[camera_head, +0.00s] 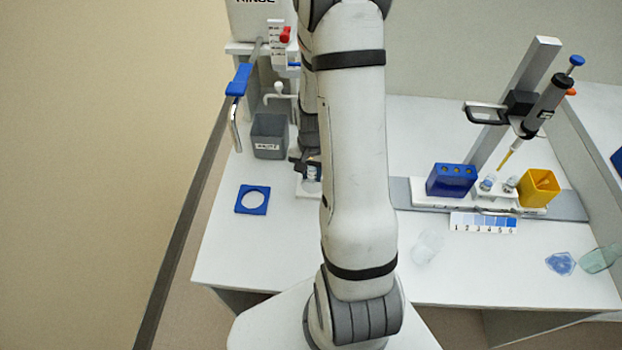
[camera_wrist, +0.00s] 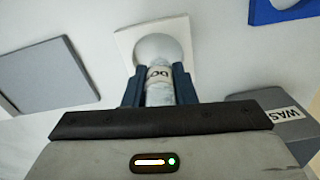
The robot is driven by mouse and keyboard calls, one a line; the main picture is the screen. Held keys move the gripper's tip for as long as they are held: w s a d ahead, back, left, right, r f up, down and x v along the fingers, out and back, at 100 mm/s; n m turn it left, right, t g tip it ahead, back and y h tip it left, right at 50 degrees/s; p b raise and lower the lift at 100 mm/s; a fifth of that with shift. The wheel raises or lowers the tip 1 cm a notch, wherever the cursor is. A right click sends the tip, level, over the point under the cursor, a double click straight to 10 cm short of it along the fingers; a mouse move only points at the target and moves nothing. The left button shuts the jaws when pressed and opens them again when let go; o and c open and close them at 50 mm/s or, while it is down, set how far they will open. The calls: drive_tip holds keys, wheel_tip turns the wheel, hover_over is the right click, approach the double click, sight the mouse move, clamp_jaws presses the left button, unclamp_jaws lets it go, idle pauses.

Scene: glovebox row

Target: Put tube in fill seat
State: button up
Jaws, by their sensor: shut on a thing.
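My gripper (camera_wrist: 159,88) is shut on a small pale bottle-like vessel (camera_wrist: 159,76) with dark lettering, partly hidden between the fingers. It also shows in the head view (camera_head: 313,173), upright, just above or on a white square plate (camera_head: 306,192). In the wrist view the plate (camera_wrist: 124,38) has a round grey area behind the vessel. I cannot tell if they touch. Two small pale tubes, a left one (camera_head: 488,184) and a right one (camera_head: 509,185), stand in a white holder under the pipette (camera_head: 548,105). No label marks the fill seat, and I cannot tell which tube is meant.
A blue square ring (camera_head: 252,200) lies left of my gripper. A grey waste bin (camera_head: 270,136) and a blue-handled lever (camera_head: 238,82) stand behind it. A blue block (camera_head: 451,180), yellow box (camera_head: 539,188) and clear cup (camera_head: 428,246) are at right.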

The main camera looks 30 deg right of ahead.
sight(312, 180)
drive_tip(key=shift+f, duration=1.6)
drive_tip(key=shift+f, duration=0.15)
drive_tip(key=o, duration=0.7)
drive_tip(key=shift+c, duration=0.2)
